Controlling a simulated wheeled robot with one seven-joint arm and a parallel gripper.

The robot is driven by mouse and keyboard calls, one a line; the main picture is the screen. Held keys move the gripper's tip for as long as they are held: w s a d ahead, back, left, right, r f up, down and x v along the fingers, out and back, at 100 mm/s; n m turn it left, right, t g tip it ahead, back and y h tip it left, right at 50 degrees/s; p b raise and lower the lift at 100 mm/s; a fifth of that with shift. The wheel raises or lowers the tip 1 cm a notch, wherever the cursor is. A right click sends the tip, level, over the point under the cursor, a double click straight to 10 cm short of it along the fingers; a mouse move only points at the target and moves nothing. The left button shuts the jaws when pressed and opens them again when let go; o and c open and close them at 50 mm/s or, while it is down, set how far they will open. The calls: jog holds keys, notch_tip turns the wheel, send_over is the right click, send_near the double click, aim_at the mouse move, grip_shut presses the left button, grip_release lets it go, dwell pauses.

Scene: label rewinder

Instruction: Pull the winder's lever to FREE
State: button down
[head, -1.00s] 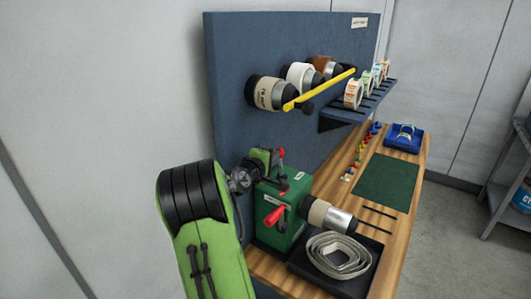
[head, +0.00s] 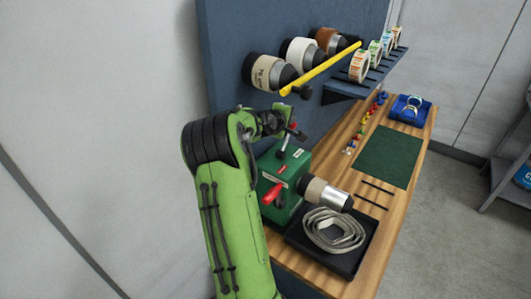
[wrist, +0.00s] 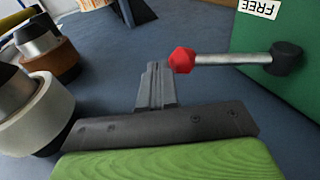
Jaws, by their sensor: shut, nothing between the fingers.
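The green winder (head: 290,178) stands on the wooden bench. Its lever is a metal rod with a red knob, rising from the top of the box. In the wrist view the red knob (wrist: 182,60) is just right of my gripper's tips. The rod (wrist: 232,59) runs right to a dark pivot (wrist: 287,58) on the green side. A FREE label (wrist: 259,8) lies above the rod. My gripper (wrist: 155,68) is shut and empty. In the head view my gripper (head: 296,134) is at the lever's top and partly covers it. I cannot tell whether it touches the knob.
A blue panel (head: 225,50) rises behind the winder with label rolls (head: 265,72) and a yellow bar (head: 322,68). A second red handle (head: 272,194) is on the winder's front. A black tray (head: 362,250) with coiled strip sits in front. A green mat (head: 388,157) lies farther along.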

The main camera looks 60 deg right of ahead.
jog(key=shift+d+f, duration=0.15)
jog(key=shift+d, duration=0.25)
jog(key=shift+s, duration=0.1)
jog(key=b+v, duration=0.2)
jog(key=v, duration=1.3)
jog(key=shift+a, duration=0.35)
